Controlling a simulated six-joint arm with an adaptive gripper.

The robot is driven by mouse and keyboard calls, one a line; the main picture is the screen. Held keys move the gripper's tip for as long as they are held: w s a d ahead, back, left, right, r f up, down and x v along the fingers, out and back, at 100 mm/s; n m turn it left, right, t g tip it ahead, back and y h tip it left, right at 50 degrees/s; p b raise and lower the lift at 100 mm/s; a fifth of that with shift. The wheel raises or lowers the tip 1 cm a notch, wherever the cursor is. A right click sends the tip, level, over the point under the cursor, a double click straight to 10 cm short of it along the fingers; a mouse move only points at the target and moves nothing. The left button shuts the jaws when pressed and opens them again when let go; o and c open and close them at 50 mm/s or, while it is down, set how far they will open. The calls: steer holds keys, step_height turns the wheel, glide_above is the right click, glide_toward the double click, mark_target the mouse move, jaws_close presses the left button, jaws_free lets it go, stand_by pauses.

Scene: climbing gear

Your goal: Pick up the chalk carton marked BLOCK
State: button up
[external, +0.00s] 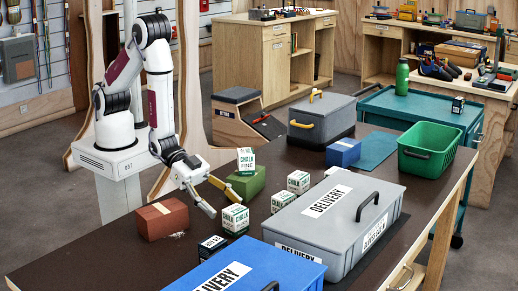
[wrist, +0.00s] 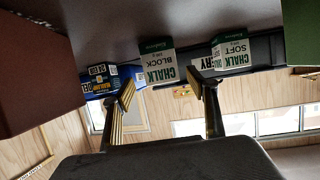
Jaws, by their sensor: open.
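The white and green chalk carton marked BLOCK (wrist: 157,64) shows in the wrist view, in the gap between my fingertips and beyond them. In the external view, this carton (external: 236,220) stands upright on the dark tabletop, just in front of my gripper (external: 221,201). My gripper is open and low over the table, with its fingers spread toward the carton; it also shows in the wrist view (wrist: 162,86). Nothing is held. I cannot tell whether a fingertip touches the carton.
A SOFT chalk carton (external: 283,201) stands to the right, near the grey DELIVERY box (external: 340,222). A FINE carton (external: 245,160) sits on a green block (external: 247,182). A red-brown block (external: 163,219) is left of my gripper. A blue DELIVERY box (external: 255,268) stands in front.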

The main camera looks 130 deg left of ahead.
mark_target(229, 211)
steer(key=shift+w, duration=0.15)
steer(key=shift+x, duration=2.5)
steer(key=shift+a+f, duration=0.15)
steer(key=shift+a, duration=0.05)
steer(key=c, duration=1.2)
